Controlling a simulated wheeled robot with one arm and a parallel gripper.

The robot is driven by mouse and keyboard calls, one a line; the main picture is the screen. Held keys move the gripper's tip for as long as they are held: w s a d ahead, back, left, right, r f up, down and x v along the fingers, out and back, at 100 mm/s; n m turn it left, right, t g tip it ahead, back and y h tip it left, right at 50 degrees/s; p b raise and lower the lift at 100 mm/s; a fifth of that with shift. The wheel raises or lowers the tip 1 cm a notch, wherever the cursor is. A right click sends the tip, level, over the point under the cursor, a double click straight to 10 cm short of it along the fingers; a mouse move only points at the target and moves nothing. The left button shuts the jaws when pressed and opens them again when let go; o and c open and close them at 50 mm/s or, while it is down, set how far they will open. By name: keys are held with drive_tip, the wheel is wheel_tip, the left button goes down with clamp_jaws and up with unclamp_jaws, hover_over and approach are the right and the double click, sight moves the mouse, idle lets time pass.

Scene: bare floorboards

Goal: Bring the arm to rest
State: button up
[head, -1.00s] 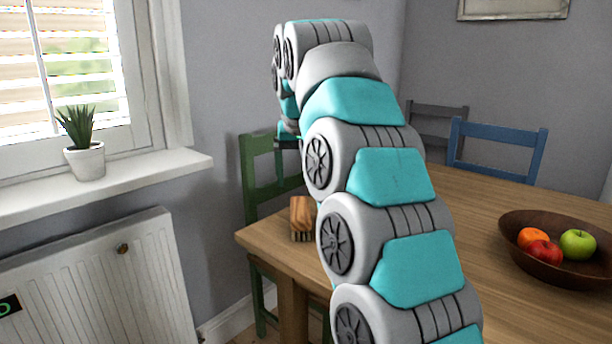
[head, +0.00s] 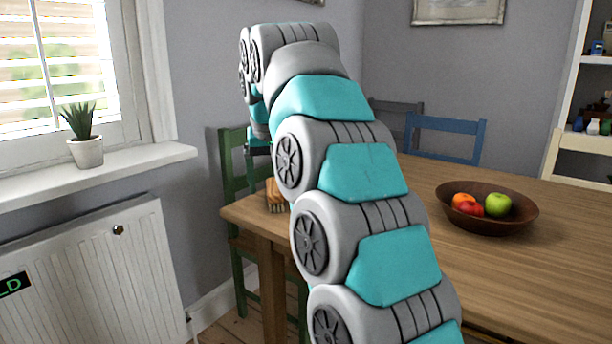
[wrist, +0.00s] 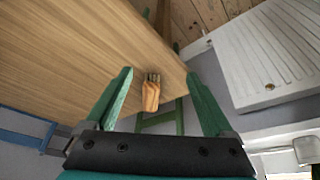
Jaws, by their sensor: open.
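My arm rises through the middle of the head view and bends over at the top. My gripper (head: 258,150) hangs at its far end, mostly hidden behind the arm. In the wrist view its two green fingers (wrist: 158,76) are spread wide, with nothing held between them. A wooden brush (wrist: 151,92) with bristles lies on the table near its edge, seen between the fingers but beyond them and apart. In the head view the brush (head: 274,195) is partly covered by my arm.
The wooden table (head: 500,265) carries a brown fruit bowl (head: 510,222) at right. Green (head: 232,180) and blue (head: 455,138) chairs stand around it. A white radiator (head: 90,270) and a sill with a potted plant (head: 84,140) are at left. A shelf (head: 590,90) stands at far right.

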drive_tip(key=s+d+f+g+h, duration=0.1)
drive_tip(key=s+d+f+g, duration=0.1)
drive_tip(key=s+d+f, duration=0.6)
drive_tip(key=s+d+f+g, duration=0.1)
drive_tip(key=s+d+f, duration=0.3)
drive_tip(key=s+d, duration=0.4)
drive_tip(key=s+d+f+g, duration=0.1)
drive_tip(key=s+d+f, duration=0.1)
drive_tip(key=s+f, duration=0.3)
drive_tip(key=s+d+f+m+g, duration=0.1)
drive_tip(key=s+f, duration=0.3)
drive_tip(key=s, duration=0.7)
drive_tip(key=s+d+f+g, duration=0.1)
drive_tip(key=s+d+f, duration=0.1)
drive_tip(key=s+f, duration=0.3)
drive_tip(key=s, duration=0.3)
drive_tip(key=shift+s+d+f+m, duration=0.3)
drive_tip(key=shift+d+f+m, duration=0.05)
drive_tip(key=shift+m, duration=0.05)
